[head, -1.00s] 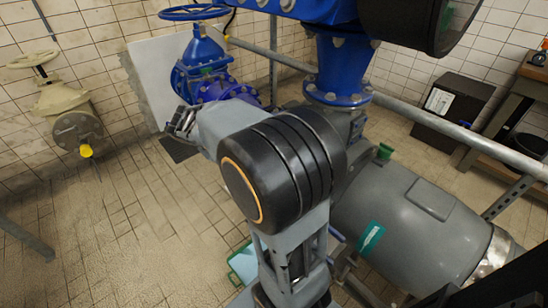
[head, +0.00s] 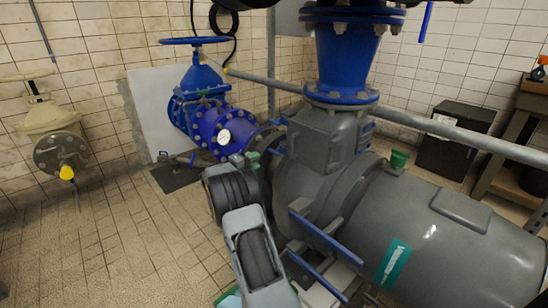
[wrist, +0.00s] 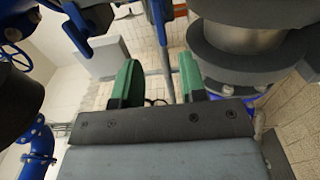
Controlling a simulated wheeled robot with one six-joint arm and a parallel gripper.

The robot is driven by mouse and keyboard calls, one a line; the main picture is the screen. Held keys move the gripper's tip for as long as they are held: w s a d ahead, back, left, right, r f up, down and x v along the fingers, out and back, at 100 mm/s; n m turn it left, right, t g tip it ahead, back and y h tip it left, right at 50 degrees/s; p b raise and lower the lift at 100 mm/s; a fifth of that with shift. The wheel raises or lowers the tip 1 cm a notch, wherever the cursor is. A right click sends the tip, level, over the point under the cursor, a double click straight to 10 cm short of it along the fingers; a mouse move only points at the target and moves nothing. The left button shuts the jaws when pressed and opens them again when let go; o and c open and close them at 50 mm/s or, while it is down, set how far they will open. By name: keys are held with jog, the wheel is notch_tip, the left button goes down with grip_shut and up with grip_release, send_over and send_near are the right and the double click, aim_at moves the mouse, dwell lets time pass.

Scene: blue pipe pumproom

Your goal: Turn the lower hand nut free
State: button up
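My gripper (wrist: 158,82) has two green-padded fingers standing well apart in the wrist view, with nothing between them. In the head view its tip (head: 245,158) shows small beside the grey pump casing, partly hidden by my arm. I cannot clearly make out the lower hand nut. Long blue bars, an upper one (head: 326,235) and a lower one (head: 316,275), stand off the pump's near side, right of my arm. In the wrist view, blue lever-like pieces (wrist: 78,25) and (wrist: 156,18) hang beyond the fingers. I cannot tell whether either is the nut.
The grey pump body (head: 455,240) fills the right. A cream valve (head: 50,125) is on the left wall. A grey rail (head: 440,130) crosses the back right. Tiled floor at left is open.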

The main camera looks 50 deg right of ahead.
aim_at(272, 153)
jog(key=d, duration=0.3)
jog(key=d+b, duration=0.1)
jog(key=d, duration=0.2)
jog(key=d+b, duration=0.1)
jog(key=d, duration=0.3)
jog(key=shift+s, duration=0.4)
jog(key=shift+c, duration=0.3)
grip_shut()
